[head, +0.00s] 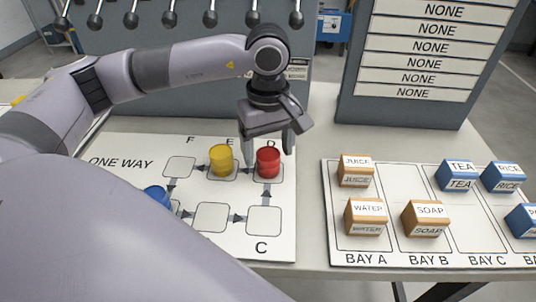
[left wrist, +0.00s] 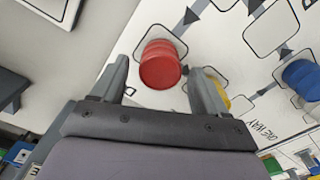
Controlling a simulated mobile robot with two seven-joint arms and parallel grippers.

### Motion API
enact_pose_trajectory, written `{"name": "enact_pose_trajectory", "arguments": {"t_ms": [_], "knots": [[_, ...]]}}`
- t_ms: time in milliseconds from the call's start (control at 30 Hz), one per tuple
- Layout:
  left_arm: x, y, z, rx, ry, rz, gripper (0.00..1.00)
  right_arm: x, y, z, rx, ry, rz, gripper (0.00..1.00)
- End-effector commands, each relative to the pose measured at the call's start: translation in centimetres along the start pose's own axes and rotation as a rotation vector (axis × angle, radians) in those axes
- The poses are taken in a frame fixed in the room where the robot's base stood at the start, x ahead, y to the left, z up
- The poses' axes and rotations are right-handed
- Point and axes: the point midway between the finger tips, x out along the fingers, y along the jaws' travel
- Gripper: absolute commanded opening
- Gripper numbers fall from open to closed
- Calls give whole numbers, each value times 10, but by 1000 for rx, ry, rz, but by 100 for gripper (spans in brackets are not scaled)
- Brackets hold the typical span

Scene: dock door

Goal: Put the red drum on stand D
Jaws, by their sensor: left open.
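The red drum (head: 268,162) stands upright on the square of stand D (head: 282,176) on the white board. The letter D behind it is partly covered by my gripper. My left gripper (head: 268,146) is open just behind and above the red drum, with nothing held. In the left wrist view the red drum (left wrist: 160,64) shows between and beyond the two open fingers, with no clear contact. The yellow drum (head: 221,159) stands on stand E. A blue drum (head: 157,194) at the left is partly hidden by my arm. My right gripper is not in view.
The board (head: 278,248) has arrows, a "ONE WAY" label and an empty square C (head: 264,221). To the right, a bay board (head: 345,257) holds orange and blue labelled boxes. A grey panel with "NONE" plates (head: 413,64) stands behind. Bare table lies between the boards.

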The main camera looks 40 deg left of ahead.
Motion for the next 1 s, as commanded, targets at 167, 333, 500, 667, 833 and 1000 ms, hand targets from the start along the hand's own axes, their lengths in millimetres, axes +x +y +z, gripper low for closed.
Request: {"name": "enact_pose_trajectory", "arguments": {"t_ms": [167,333,500,667,833,1000], "knots": [[-43,1,0,0,2,5,74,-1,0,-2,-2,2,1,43],[-74,1,0,3,0,3,74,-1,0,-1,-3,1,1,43],[-91,0,0,1,0,1,74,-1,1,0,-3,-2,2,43],[-95,0,0,1,0,0,74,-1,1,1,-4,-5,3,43],[-95,0,0,1,0,0,74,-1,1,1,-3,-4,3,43],[-95,0,0,1,0,0,74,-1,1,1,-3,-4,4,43]]}}
